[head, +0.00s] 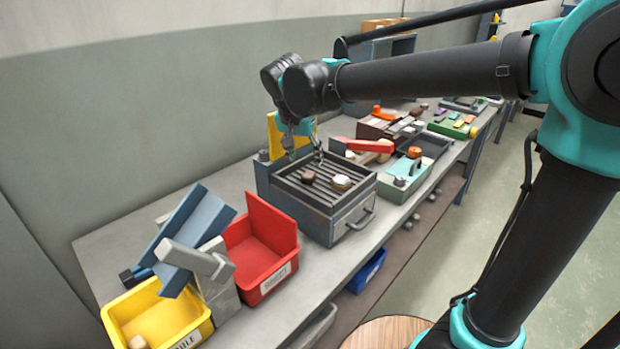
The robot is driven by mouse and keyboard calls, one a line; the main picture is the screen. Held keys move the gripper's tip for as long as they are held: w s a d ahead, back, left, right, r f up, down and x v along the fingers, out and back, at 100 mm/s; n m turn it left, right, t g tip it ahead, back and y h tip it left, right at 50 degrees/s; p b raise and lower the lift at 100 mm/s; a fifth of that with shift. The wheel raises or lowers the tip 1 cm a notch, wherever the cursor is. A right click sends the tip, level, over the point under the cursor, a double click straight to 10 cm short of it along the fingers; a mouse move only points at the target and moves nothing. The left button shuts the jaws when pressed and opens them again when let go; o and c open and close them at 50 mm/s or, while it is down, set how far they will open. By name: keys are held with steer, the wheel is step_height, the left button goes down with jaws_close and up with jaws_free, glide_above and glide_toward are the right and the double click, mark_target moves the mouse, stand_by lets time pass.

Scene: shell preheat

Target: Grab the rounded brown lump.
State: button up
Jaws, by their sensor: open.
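A small rounded brown lump (308,176) lies on the dark slatted top of a grey heater box (345,216) in the head view. A pale, cream-topped lump (341,183) lies to its right on the same slats. My gripper (305,158) points down above the back part of the slatted top, a little above and behind the brown lump in the picture. Its fingers are spread apart, with nothing seen between them. I cannot tell the exact height of the fingertips over the slats.
A red bin (257,262) stands left of the heater, and a yellow bin (140,306) holding a tan lump stands at front left beside a blue-grey angled chute (190,240). A teal device (405,181) and a red-handled tool (366,145) crowd the right side.

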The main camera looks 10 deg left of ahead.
mark_target(308, 174)
steer(key=shift+x, duration=4.3)
steer(key=shift+a, duration=0.2)
steer(key=c, duration=1.3)
steer(key=shift+o, duration=0.2)
steer(key=shift+r, duration=0.1)
